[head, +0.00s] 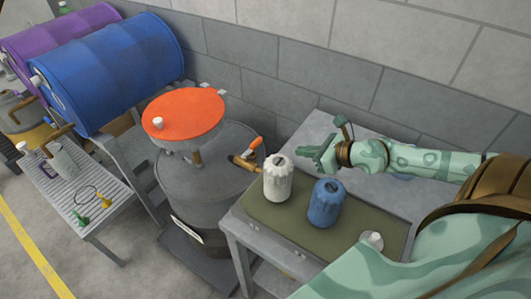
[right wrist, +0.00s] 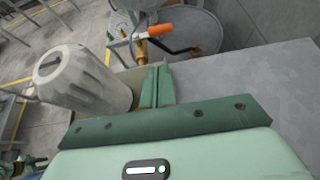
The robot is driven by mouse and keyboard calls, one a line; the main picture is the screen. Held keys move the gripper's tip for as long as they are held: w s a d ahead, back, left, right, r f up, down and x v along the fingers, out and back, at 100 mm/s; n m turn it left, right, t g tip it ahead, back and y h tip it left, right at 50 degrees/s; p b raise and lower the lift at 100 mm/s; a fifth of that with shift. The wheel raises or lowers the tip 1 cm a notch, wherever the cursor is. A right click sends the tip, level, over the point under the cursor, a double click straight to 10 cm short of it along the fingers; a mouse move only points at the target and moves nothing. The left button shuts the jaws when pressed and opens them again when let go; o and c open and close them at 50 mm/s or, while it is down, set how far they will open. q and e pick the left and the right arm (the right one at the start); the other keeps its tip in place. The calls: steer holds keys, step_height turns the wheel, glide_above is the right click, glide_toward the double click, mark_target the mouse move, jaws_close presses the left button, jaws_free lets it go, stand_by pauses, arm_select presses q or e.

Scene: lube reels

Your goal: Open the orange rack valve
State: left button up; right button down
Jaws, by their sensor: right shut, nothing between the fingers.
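The orange valve handle (head: 256,143) sits above a brass tap (head: 240,162) on the side of the grey drum, just behind the table's left end. In the right wrist view the orange handle (right wrist: 155,31) lies across the top, beside the brass fitting (right wrist: 142,48). My right gripper (head: 306,154) is over the table, right of the handle and apart from it, with its fingers pointing left towards it. In the right wrist view its fingers (right wrist: 157,84) are together and empty, below the handle. My left gripper is not in view.
A white jug (head: 277,180) and a blue jug (head: 325,203) stand on the olive mat (head: 285,222) near my right gripper. The white jug (right wrist: 85,78) is close left of the fingers. An orange-topped vessel (head: 184,113) stands above the drum. The table's back right is clear.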

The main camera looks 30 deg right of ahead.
stand_by(0.4)
steer(key=b, duration=0.3)
glide_toward(252, 147)
steer(key=w+f, duration=0.1)
steer(key=w, duration=0.1)
steer(key=w+f, duration=0.2)
steer(key=shift+w+d+f, duration=0.15)
steer(key=shift+d+f, duration=0.05)
steer(key=shift+f, duration=0.15)
steer(key=shift+w+a+f, duration=0.1)
steer(key=shift+w+a, duration=0.15)
steer(key=shift+w, duration=0.3)
